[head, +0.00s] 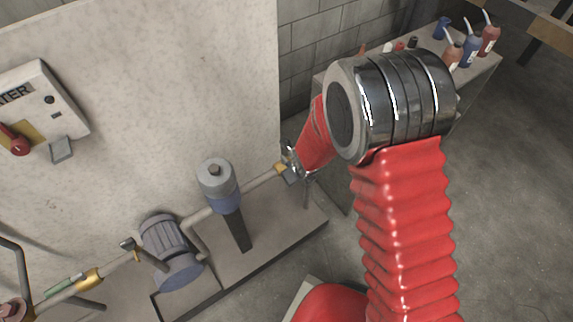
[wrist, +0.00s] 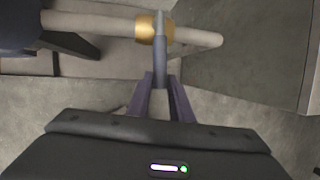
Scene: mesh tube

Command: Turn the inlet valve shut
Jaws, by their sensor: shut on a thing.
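A valve with a brass body (wrist: 145,28) sits on the pale pipe in the wrist view. Its blue-grey lever (wrist: 160,48) lies across the pipe in that view, with one end toward me. My gripper (wrist: 161,82) is shut on the near end of this lever, one finger on each side. In the head view my gripper (head: 291,160) is at the right end of the pipe run, beside the brass valve body (head: 279,168). The lever is too small and covered to make out there. No label shows that names this valve.
A grey-blue canister (head: 216,180) and a motor pump (head: 170,250) stand left of my gripper on the plinth. A panel with a red switch (head: 17,141) is on the wall. Bottles (head: 470,48) stand on a bench at the back right. The floor at right is clear.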

